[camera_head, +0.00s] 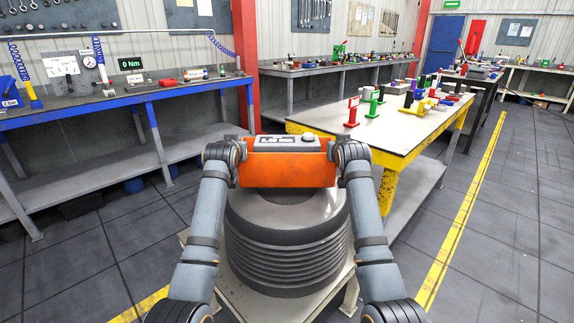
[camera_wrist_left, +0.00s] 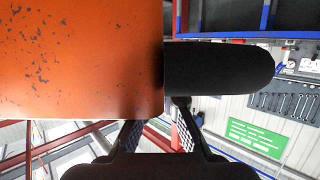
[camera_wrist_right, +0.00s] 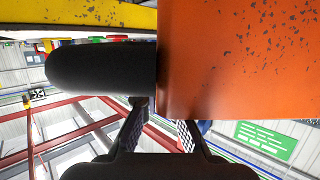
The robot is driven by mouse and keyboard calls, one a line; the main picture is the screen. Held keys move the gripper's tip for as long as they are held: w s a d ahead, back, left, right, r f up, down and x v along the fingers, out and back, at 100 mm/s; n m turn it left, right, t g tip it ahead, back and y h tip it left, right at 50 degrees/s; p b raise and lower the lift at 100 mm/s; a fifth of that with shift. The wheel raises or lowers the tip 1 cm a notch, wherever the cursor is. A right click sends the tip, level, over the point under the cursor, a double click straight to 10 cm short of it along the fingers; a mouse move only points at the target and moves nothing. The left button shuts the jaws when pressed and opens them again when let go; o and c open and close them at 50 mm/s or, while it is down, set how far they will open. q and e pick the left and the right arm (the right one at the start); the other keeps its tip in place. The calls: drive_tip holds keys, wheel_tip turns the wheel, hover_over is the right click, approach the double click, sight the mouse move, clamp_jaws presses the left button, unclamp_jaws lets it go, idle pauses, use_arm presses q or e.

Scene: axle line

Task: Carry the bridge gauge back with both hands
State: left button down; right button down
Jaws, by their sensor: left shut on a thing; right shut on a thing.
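The bridge gauge (camera_head: 287,168) is an orange bar with a small display on top, held level in front of me in the head view. Its scuffed orange body also fills the upper left of the left wrist view (camera_wrist_left: 80,60) and the upper right of the right wrist view (camera_wrist_right: 235,60). My left gripper (camera_head: 223,152) is shut at its left end, by a dark rounded handle (camera_wrist_left: 222,66). My right gripper (camera_head: 350,152) is shut at its right end, by a matching handle (camera_wrist_right: 100,66). The fingertip contacts are partly hidden.
A stack of dark grey ribbed discs (camera_head: 288,250) stands below the gauge on a pale stand; I cannot tell if they touch. A blue-edged workbench (camera_head: 110,103) is at left. A yellow-legged table (camera_head: 400,137) with coloured parts is at right. Floor beyond the yellow line is clear.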

wheel_tip(320, 180, up, 13)
drive_tip(key=p, duration=1.1)
drive_tip(key=shift+r, duration=0.15)
drive_tip(key=shift+w, duration=0.1)
